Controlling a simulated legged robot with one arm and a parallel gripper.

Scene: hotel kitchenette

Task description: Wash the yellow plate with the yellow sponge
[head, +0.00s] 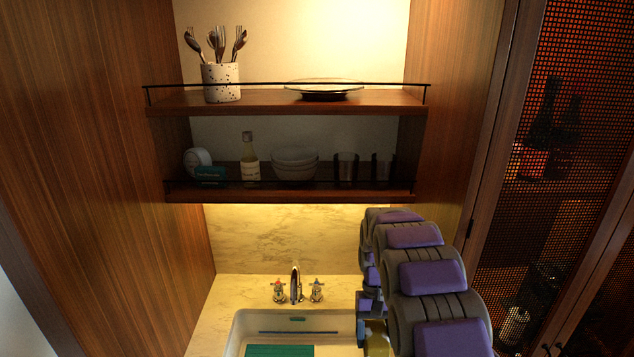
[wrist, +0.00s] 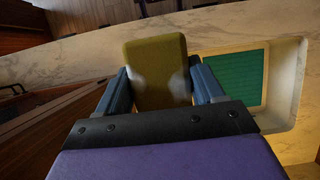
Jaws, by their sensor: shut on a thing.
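The yellow sponge (wrist: 156,58) is a thick block with rounded corners, held between the two blue fingers of my gripper (wrist: 160,84) in the wrist view. The gripper is shut on it, and the sponge sticks out past the fingertips. In the head view, part of the sponge (head: 377,341) shows at the bottom beside my arm, over the right side of the sink. I do not see a yellow plate in either view; the sink's lower part is cut off in the head view.
The white sink (head: 237,331) holds a green mat (head: 280,351), also visible in the wrist view (wrist: 232,78). A faucet (head: 296,284) stands behind it. Above, a shelf (head: 285,101) carries a clear plate (head: 324,84) and a utensil cup (head: 221,82). Wooden walls close both sides.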

